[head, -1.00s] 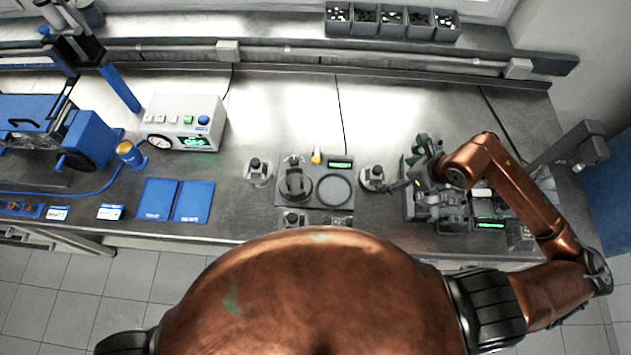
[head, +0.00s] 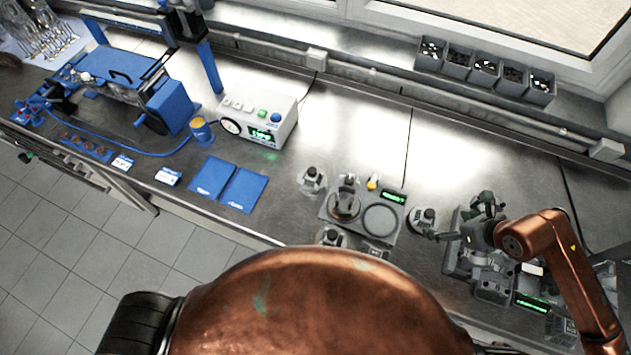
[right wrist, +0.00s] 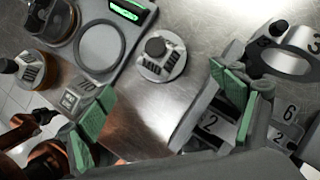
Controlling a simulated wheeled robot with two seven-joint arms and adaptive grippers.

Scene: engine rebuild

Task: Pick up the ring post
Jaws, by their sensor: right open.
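I cannot be sure which thing is the ring post; the likeliest are several small grey posts with dark knobs on round bases. One post (head: 424,220) stands right of the grey plate, near my right gripper (head: 463,219). It shows upright in the right wrist view (right wrist: 161,57), ahead of my gripper (right wrist: 160,112). My right gripper's green-padded fingers are spread apart, with bare steel between them and the post beyond, not touched. Two more posts stand left of the plate (head: 312,181) and at its front (head: 330,237). My left gripper is out of view.
The grey plate (head: 407,213) carries a dark round part, a ring outline and a green display. A grey fixture with numbered slots (right wrist: 213,124) lies close beside my right gripper. Blue mats (head: 243,191) and a white gauge box (head: 260,112) are left; bare bench lies behind the plate.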

